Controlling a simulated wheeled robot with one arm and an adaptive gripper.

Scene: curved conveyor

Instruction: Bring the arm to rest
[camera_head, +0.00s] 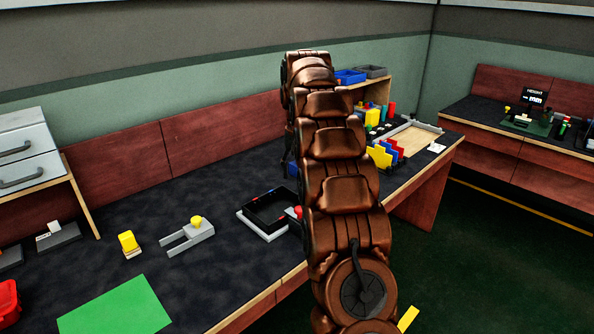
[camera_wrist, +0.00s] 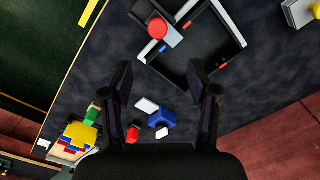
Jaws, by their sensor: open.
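My gripper (camera_wrist: 165,82) shows in the wrist view with its two dark fingers spread wide apart. It is open, with nothing between the fingers, and it hangs over the dark worktop. In the head view my copper-coloured arm reaches out over the workbench (camera_head: 215,262), and it hides the gripper itself. A black tray (camera_wrist: 238,42) with a pale rim lies beyond the fingertips in the wrist view. A red round knob (camera_wrist: 157,28) stands on a grey part at its corner. The tray also shows left of my arm in the head view (camera_head: 246,222).
A blue object (camera_wrist: 160,118), a white piece (camera_wrist: 146,105) and a red piece (camera_wrist: 132,134) lie close by the fingers. A green sheet (camera_head: 115,308), a grey fork-shaped part (camera_head: 190,237) and drawers (camera_head: 28,155) are at left. Coloured blocks (camera_head: 380,155) stand at right.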

